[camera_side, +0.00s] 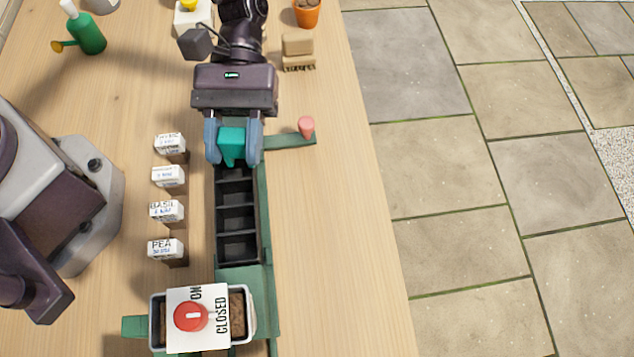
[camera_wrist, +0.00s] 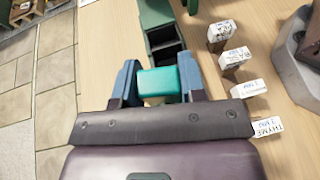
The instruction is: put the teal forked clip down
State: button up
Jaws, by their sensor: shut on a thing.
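The teal forked clip (camera_side: 231,147) is held between the blue fingers of my gripper (camera_side: 232,140). It also shows in the wrist view (camera_wrist: 160,81), between the two fingers of my gripper (camera_wrist: 160,84). The gripper is shut on the clip. In the side view it is over the far end of a green rail with a row of black compartments (camera_side: 238,217). Whether the clip touches the rail cannot be told. The clip's lower part is mostly hidden.
Several labelled white packets (camera_side: 167,177) stand left of the compartments. A green arm with a pink knob (camera_side: 306,126) sticks out right. A box with a red dial and a card reading CLOSED (camera_side: 210,318) is at the near end. A green watering can (camera_side: 87,34) stands far left.

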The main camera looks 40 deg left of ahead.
jog(key=w+d+n+t+h, duration=0.6)
jog(key=d+n+t, duration=0.2)
jog(key=n+t, duration=0.3)
jog(key=f, duration=0.7)
jog(key=shift+w+d, duration=0.15)
jog(key=shift+d, duration=0.05)
jog(key=shift+f, duration=0.1)
jog(key=shift+f, duration=0.6)
jog(key=o, duration=0.9)
jog(key=shift+a+f, duration=0.1)
jog(key=shift+a, duration=0.05)
jog(key=shift+r, duration=0.2)
jog(key=v, duration=0.4)
jog(key=r+v, duration=0.1)
jog(key=v, duration=0.7)
jog(key=shift+r, duration=0.2)
